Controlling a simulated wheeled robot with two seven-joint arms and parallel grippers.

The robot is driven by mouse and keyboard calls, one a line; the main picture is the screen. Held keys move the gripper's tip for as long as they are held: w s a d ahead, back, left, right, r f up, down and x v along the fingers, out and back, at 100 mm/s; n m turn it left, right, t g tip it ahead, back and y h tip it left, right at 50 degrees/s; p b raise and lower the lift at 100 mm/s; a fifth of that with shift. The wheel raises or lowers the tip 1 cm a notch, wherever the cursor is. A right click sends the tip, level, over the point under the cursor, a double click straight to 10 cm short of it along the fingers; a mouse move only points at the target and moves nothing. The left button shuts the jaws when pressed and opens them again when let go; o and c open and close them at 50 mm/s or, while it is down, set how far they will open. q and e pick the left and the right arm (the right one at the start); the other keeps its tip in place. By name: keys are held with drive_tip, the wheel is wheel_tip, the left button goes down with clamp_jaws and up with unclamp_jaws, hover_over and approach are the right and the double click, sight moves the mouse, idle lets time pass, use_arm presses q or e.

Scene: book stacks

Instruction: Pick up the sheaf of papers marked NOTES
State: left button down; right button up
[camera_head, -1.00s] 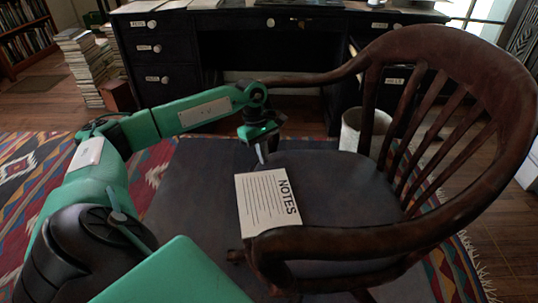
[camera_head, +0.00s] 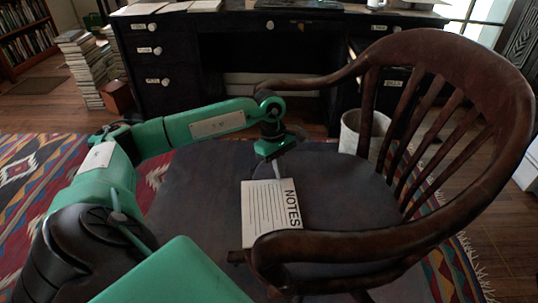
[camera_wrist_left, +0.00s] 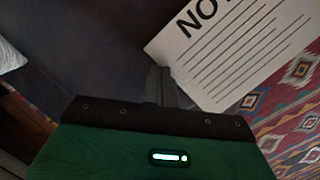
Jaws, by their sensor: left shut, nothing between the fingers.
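The sheaf of papers marked NOTES (camera_head: 268,212) lies on the seat of the wooden armchair (camera_head: 345,190), near its left front edge. Its lower edge is partly hidden by the chair's near arm. My left gripper (camera_head: 277,174) is shut and empty, pointing down at the far edge of the sheaf. In the left wrist view the shut fingers (camera_wrist_left: 161,85) are beside the edge of the sheaf (camera_wrist_left: 235,45), and I cannot tell whether they touch it. My right gripper is not in view.
The chair's curved near arm (camera_head: 330,243) and slatted back (camera_head: 450,130) rise around the seat. A dark desk (camera_head: 165,60) stands behind. A pale waste bin (camera_head: 352,133) is beyond the chair. A patterned rug (camera_head: 25,180) covers the floor.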

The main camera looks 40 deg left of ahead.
use_arm(q)
drive_tip(key=shift+d+f, duration=0.1)
drive_tip(key=shift+d, duration=0.35)
